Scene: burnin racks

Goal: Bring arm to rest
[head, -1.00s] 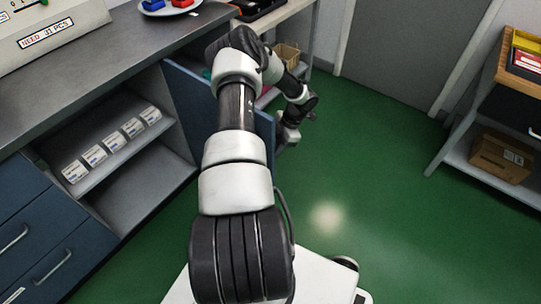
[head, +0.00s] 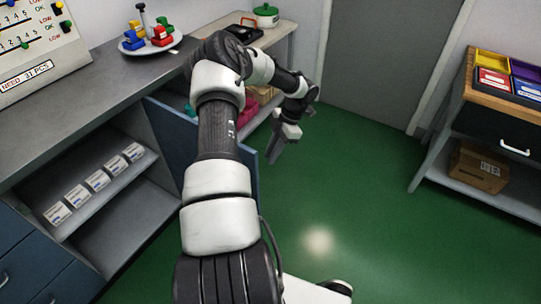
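My arm reaches forward over the green floor, bent at the elbow. My gripper (head: 275,150) hangs at its end, pointing down, to the right of an open blue cabinet door (head: 205,145). The gripper is small and dark in the head view, and its fingers cannot be told apart. Nothing can be made out in it. Part of the door and of the shelving behind is hidden by my arm.
A grey counter (head: 95,85) with open shelves of small white boxes (head: 97,180) runs along the left. A plate (head: 150,42) of coloured pieces stands on it. A wooden-topped cart (head: 495,101) with a cardboard box (head: 478,168) stands right. The floor between is clear.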

